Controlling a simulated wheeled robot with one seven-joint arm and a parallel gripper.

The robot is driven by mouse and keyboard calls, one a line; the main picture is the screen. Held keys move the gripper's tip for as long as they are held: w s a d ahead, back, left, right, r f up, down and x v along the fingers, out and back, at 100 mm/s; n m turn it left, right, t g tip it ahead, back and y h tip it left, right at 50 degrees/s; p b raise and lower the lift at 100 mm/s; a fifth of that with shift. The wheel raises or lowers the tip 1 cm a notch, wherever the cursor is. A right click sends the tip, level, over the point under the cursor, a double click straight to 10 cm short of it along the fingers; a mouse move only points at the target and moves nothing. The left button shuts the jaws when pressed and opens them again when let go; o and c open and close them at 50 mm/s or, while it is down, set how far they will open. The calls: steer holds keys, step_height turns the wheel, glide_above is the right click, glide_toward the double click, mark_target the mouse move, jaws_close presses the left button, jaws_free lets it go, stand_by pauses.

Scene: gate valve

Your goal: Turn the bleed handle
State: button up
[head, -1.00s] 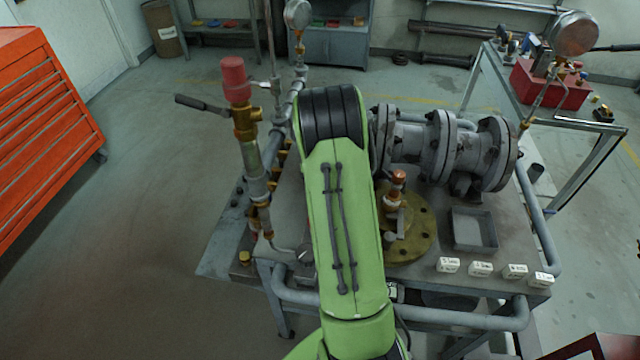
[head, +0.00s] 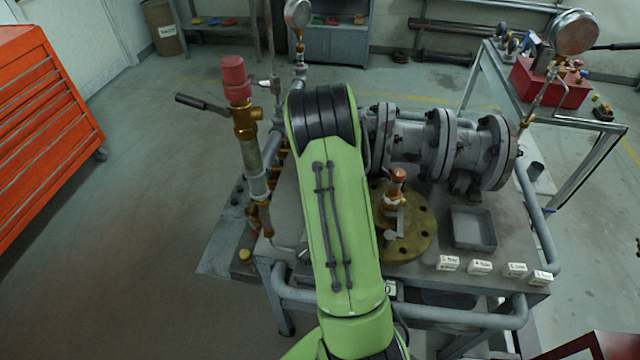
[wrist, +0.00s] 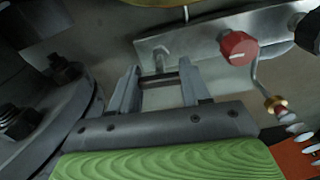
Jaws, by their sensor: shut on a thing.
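In the wrist view my gripper (wrist: 158,74) has its two fingers on either side of a small dark bar (wrist: 160,81), which I take to be the bleed handle, and is shut on it. The bar lies crosswise between the fingers; its far detail is too small to tell. A small bent metal piece (wrist: 160,52) shows just beyond the fingertips, on a grey plate (wrist: 200,40). In the head view my green arm hides the gripper and the bar.
A red knob (wrist: 238,47) sits on the plate, right of the fingers. A bolted flange (wrist: 55,115) is close on the left. In the head view, grey flanged pipework (head: 440,145) and a round brass flange (head: 415,240) stand right of my arm, a red-capped valve (head: 233,78) left.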

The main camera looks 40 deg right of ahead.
steer(key=o, duration=1.1)
steer(key=shift+c, duration=0.2)
step_height(320, 180, up, 16)
steer(key=p, duration=0.3)
steer(key=shift+p, duration=0.4)
steer(key=shift+f, duration=0.15)
